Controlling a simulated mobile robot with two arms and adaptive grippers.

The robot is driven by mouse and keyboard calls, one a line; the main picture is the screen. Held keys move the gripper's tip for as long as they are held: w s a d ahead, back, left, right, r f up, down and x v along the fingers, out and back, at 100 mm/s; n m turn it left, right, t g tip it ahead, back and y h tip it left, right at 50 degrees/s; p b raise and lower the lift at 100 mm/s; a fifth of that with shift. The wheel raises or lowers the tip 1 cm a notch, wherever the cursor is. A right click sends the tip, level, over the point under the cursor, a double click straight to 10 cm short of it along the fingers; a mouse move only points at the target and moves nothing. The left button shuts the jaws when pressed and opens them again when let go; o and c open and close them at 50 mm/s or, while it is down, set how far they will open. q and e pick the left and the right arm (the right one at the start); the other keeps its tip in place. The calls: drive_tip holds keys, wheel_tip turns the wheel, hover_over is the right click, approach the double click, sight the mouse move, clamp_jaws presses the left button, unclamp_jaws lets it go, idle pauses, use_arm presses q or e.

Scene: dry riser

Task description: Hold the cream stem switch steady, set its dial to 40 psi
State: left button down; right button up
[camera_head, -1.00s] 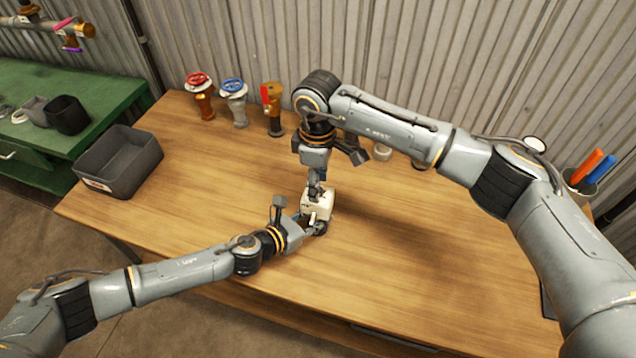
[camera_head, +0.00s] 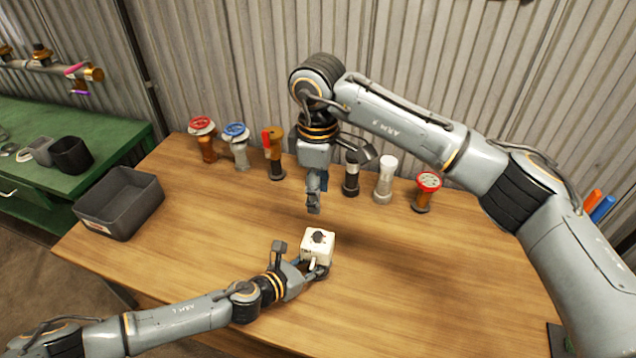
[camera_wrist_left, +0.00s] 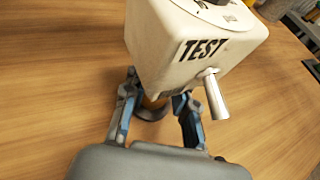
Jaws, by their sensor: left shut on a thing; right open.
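The dial's reading is too small to tell.
Several valves line the back of the table, among them a red-wheeled one (camera_head: 203,138), a blue-wheeled one (camera_head: 237,145) and a white-topped one (camera_head: 385,180). A grey bin (camera_head: 120,205) sits at the left edge. The table front and right are clear.

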use_arm(q)
drive_tip(key=c, duration=1)
unclamp_jaws()
